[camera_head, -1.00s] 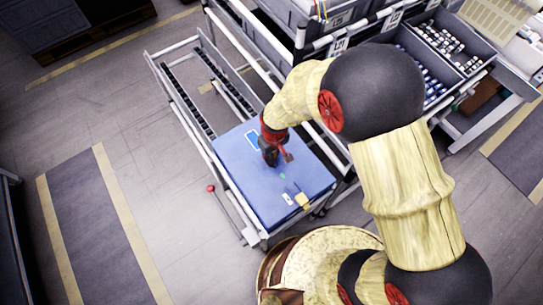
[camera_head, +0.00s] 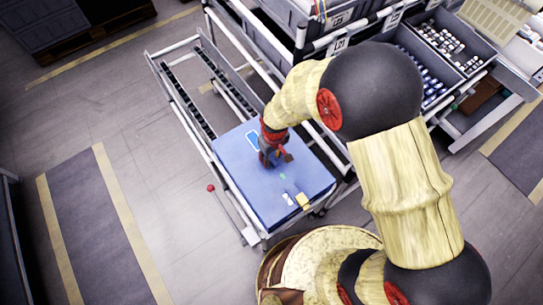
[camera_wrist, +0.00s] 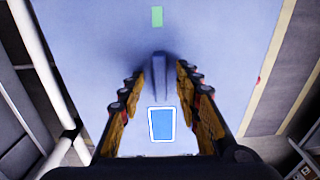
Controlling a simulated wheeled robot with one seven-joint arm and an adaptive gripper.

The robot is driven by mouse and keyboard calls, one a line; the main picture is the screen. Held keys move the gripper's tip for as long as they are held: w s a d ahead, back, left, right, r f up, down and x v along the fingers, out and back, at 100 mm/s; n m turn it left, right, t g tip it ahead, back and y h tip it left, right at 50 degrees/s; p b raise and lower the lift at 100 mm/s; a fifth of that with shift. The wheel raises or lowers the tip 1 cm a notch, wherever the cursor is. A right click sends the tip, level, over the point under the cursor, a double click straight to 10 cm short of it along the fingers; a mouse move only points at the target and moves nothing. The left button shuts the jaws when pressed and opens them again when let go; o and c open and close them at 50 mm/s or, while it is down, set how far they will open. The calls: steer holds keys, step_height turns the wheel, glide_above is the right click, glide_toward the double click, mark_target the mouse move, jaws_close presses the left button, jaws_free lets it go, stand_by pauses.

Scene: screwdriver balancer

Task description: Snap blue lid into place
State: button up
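A blue flat-topped surface (camera_head: 240,185) lies on the cart in the head view and fills the middle of the wrist view (camera_wrist: 100,50). My gripper (camera_wrist: 160,72) is open, pointing down at it. A narrow blue-grey upright piece (camera_wrist: 159,75) shows between the fingertips, with a visible gap on both sides. I cannot tell for sure whether it is the blue lid. A blue rectangle with a white border (camera_wrist: 161,124) is below it, between the fingers; it also shows in the head view (camera_head: 253,140). A green rectangle (camera_wrist: 157,16) is at the top.
A small yellow piece (camera_head: 303,200) and a white piece (camera_head: 288,199) lie near the front corner of the blue surface. Cart rails (camera_head: 188,95) run behind it. A rack with grey bins (camera_head: 440,45) stands at the upper right. Floor at left is clear.

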step_height(320, 180, up, 12)
steer(key=shift+s+d, duration=0.3)
steer(key=shift+s, duration=0.05)
stand_by(0.4)
stand_by(0.3)
steer(key=s+d+r+m+t, duration=0.2)
steer(key=s+d+r, duration=0.4)
steer(key=d+r, duration=0.4)
steer(key=s+d+r+m+t, duration=0.3)
steer(key=s+d+r+m, duration=0.2)
steer(key=d+r, duration=0.5)
steer(key=w+v, duration=0.1)
steer(key=v, duration=0.5)
steer(key=shift+r, duration=0.3)
steer(key=shift+s, duration=0.1)
